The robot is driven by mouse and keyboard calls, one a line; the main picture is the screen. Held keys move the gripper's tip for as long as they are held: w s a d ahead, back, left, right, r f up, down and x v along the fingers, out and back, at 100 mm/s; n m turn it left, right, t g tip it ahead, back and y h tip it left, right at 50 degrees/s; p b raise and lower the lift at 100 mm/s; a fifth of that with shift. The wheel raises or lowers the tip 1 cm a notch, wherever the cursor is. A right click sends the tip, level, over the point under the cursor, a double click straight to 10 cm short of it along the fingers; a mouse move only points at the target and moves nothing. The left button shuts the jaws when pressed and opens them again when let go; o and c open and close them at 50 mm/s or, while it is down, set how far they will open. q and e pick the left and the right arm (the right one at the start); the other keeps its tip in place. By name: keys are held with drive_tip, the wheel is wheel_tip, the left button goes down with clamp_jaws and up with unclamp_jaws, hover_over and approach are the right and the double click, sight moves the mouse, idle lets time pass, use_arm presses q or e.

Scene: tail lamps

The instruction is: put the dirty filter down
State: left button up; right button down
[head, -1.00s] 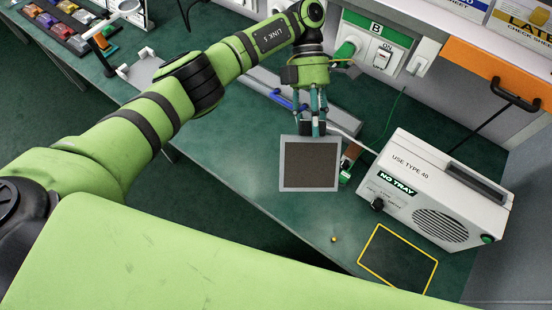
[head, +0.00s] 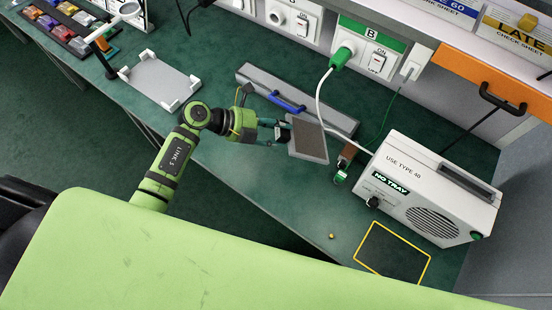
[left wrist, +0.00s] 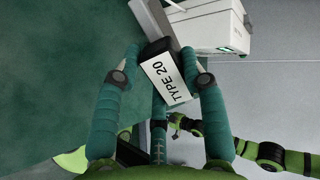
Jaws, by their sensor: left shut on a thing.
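The dirty filter (head: 308,140) is a flat grey-brown square panel with a pale frame, tilted above the green bench in the head view. My left gripper (head: 284,132) is shut on its left edge. In the left wrist view the fingers of the left gripper (left wrist: 164,62) pinch a dark tab, and the filter's white side (left wrist: 167,80) reads TYPE 20. A yellow-outlined square (head: 430,263) on the bench has nothing on it. A green arm, seemingly my right, shows in the left wrist view; its gripper (left wrist: 177,122) is too small to read.
A white machine (head: 435,190) marked USE TYPE 40 and NO TRAY stands at the right. A grey bar with a blue handle (head: 287,102) lies behind the filter. A white cable (head: 320,100) runs from the wall plug. A white tray (head: 160,82) lies at the back left.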

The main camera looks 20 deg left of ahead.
use_arm(q)
drive_tip(key=s+a+f+n+t+y, duration=0.1)
drive_tip(key=s+a+f+n+t, duration=0.15)
drive_tip(key=a, duration=0.35)
drive_tip(key=shift+n, duration=0.25)
drive_tip(key=f+b, duration=0.6)
drive_tip(key=w+f+b, duration=0.1)
drive_tip(key=f+b, duration=0.2)
drive_tip(key=shift+d, duration=0.25)
drive_tip(key=shift+f, duration=0.45)
drive_tip(key=o, duration=1.1)
